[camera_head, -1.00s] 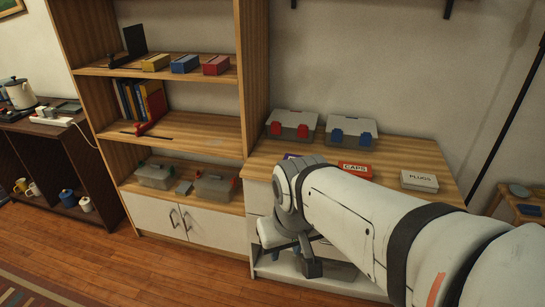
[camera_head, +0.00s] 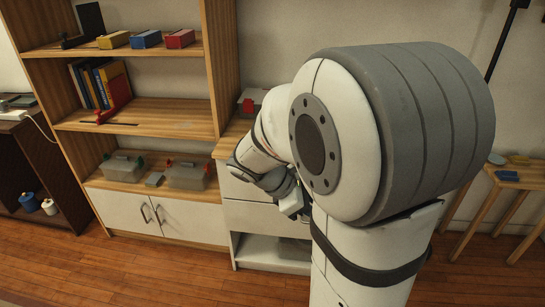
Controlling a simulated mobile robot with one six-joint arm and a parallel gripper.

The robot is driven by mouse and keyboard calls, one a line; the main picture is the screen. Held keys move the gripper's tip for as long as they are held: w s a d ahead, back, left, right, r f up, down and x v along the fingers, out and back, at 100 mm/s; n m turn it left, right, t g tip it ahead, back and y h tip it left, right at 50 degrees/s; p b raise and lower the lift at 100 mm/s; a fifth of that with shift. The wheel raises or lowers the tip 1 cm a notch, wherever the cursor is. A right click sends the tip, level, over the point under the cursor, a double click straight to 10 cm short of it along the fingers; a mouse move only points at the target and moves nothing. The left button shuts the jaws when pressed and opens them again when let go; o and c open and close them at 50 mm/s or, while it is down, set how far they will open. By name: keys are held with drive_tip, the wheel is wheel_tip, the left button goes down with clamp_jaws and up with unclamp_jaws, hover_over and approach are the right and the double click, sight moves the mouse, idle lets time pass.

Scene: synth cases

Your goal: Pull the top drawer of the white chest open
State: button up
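The white chest (camera_head: 262,216) with a wooden top stands right of the tall shelf, largely hidden behind my arm. A strip of its top drawer front (camera_head: 234,186) shows left of my arm; the rest of that front and its handle are hidden. I cannot tell whether the drawer stands out at all. My gripper (camera_head: 294,204) is in front of the chest, at about the height of its drawers. It is small and partly covered by my arm, so its fingers and any contact cannot be made out.
A clear box with red latches (camera_head: 249,104) stands on the chest top. The wooden shelf (camera_head: 150,123) with boxes and books is close on the left, above white cupboard doors (camera_head: 160,213). A small wooden table (camera_head: 510,180) stands at right. The floor (camera_head: 170,275) in front is clear.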

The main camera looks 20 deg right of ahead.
drive_tip(key=w+d+f+n+t+h+b, duration=0.3)
drive_tip(key=w+d+f+n+h+b, duration=0.25)
drive_tip(key=w+f+n, duration=0.55)
drive_tip(key=w+d+f+n+t+h+b, duration=0.3)
drive_tip(key=w+d+f+n+h+b, duration=0.25)
drive_tip(key=w+f+n, duration=0.5)
drive_tip(key=d+r, duration=0.1)
drive_tip(key=d, duration=0.1)
drive_tip(key=d+r+n+b, duration=0.1)
drive_tip(key=d, duration=0.2)
drive_tip(key=d+r+n+b, duration=0.1)
drive_tip(key=d, duration=0.2)
drive_tip(key=shift+w+r+t, duration=0.3)
drive_tip(key=shift+r+t, duration=0.1)
drive_tip(key=shift+c, duration=0.2)
clamp_jaws()
